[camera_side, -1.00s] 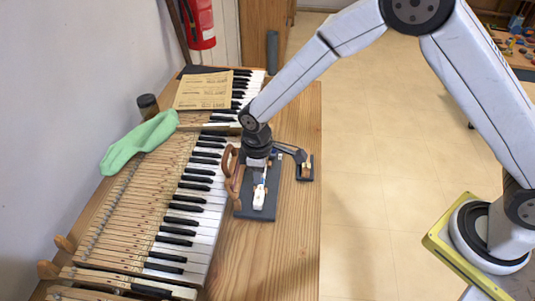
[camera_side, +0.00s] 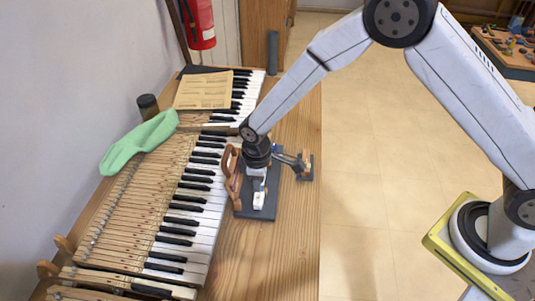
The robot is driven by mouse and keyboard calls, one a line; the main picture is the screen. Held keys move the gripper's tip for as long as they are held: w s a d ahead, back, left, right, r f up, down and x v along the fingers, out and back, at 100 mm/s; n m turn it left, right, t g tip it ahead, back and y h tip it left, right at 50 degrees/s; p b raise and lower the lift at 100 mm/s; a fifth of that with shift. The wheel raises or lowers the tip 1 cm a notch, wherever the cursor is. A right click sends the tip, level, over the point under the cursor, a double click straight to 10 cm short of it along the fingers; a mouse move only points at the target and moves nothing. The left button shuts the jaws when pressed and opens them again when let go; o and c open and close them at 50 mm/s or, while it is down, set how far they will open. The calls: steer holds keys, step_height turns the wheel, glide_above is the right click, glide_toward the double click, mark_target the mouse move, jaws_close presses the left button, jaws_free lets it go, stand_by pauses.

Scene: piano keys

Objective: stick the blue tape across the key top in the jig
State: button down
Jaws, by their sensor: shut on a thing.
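The jig (camera_side: 266,213) is a dark grey plate on the wooden bench, just right of the keyboard. A white key top (camera_side: 258,201) lies in it, its far part hidden by my gripper. My gripper (camera_side: 259,184) points down over the jig and is shut on the blue tape. The tape is too small and too covered to make out clearly, and I cannot tell whether it touches the key top.
A brown curved clamp (camera_side: 230,172) stands at the jig's left edge. A small dark stand (camera_side: 306,177) is right of the jig. The piano keys (camera_side: 195,215), a green cloth (camera_side: 138,142) and a paper sheet (camera_side: 203,91) lie left. The near bench (camera_side: 270,265) is clear.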

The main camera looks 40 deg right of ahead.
mark_target(259, 197)
steer(key=shift+f, duration=1.2)
steer(key=shift+s+f, duration=0.1)
steer(key=shift+f, duration=0.9)
stand_by(5.1)
steer(key=c, duration=0.6)
jaws_free()
steer(key=shift+o, duration=0.4)
steer(key=shift+r, duration=0.15)
